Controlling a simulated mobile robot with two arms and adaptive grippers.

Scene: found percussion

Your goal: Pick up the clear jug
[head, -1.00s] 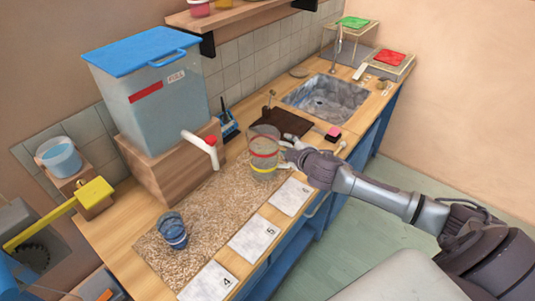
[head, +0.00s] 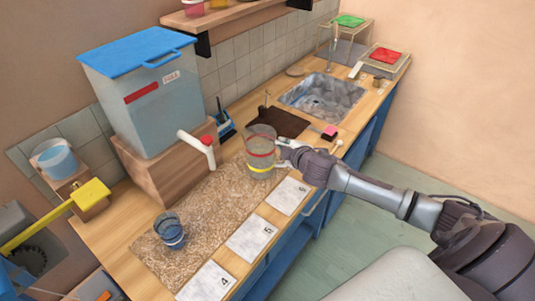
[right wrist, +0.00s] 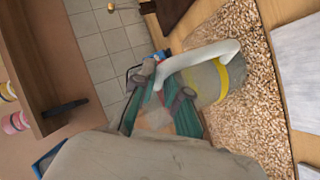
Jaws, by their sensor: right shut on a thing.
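The clear jug (head: 260,161) stands upright at the far end of the speckled mat (head: 205,205), with a red band and a yellow band around it. My right gripper (head: 289,152) is at its right side, shut on its white handle. In the right wrist view the handle (right wrist: 205,53) curves past the gripper's fingers (right wrist: 170,98), and the jug's yellow band (right wrist: 224,80) shows behind it. I cannot tell whether the jug's base touches the mat. My left gripper is not in view.
A large tank (head: 158,105) with a white tap (head: 198,146) stands on a wooden block left of the jug. A blue cup (head: 170,232) is at the mat's near end. Numbered cards (head: 251,237) line the front edge. A dark board (head: 278,121) and sink (head: 322,97) lie beyond.

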